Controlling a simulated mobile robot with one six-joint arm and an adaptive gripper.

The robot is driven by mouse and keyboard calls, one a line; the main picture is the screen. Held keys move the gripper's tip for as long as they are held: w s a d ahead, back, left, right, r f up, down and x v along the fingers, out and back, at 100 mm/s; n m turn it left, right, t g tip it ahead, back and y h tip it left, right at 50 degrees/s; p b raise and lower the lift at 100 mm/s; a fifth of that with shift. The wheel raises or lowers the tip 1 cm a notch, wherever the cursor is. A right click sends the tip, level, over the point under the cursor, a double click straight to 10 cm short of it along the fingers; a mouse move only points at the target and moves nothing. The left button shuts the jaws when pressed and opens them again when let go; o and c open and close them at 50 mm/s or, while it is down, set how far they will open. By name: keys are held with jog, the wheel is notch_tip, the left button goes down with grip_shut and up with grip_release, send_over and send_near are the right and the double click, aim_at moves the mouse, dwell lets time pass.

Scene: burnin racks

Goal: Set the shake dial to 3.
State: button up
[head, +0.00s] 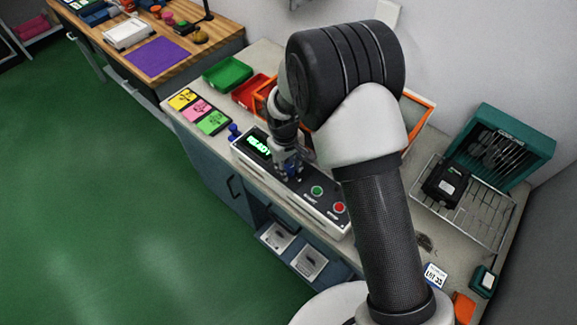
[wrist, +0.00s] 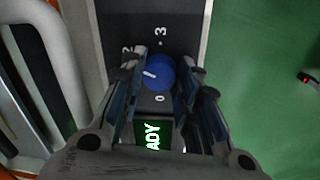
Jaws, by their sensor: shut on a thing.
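The blue shake dial (wrist: 158,84) sits on the control panel (wrist: 185,12) between my fingers in the wrist view. Its short white mark lies on the left half of its face, pointing roughly left and away from the 3. The 3 (wrist: 162,32) is printed above the dial, the 2 (wrist: 126,50) at upper left and a 0 (wrist: 159,98) below. My gripper (wrist: 160,72) is shut on the dial, one finger on each side. In the head view my gripper (head: 289,172) stands over the panel and mostly hides the dial.
The panel's display (head: 258,146) reads READY. A green button (head: 317,190) and a red button (head: 339,208) are at its right end. Coloured cards (head: 197,110) and trays (head: 228,74) lie to the left and behind. A wire rack (head: 470,215) stands at right.

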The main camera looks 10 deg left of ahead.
jog(key=shift+m, duration=0.4)
jog(key=o, duration=1.1)
jog(key=shift+a, duration=0.1)
jog(key=shift+r, duration=0.1)
jog(key=shift+w+r, duration=0.1)
jog(key=shift+r, duration=0.15)
jog(key=r, duration=0.7)
jog(key=shift+s+a+r, duration=0.2)
jog(key=shift+s, duration=0.05)
jog(key=shift+c, duration=0.3)
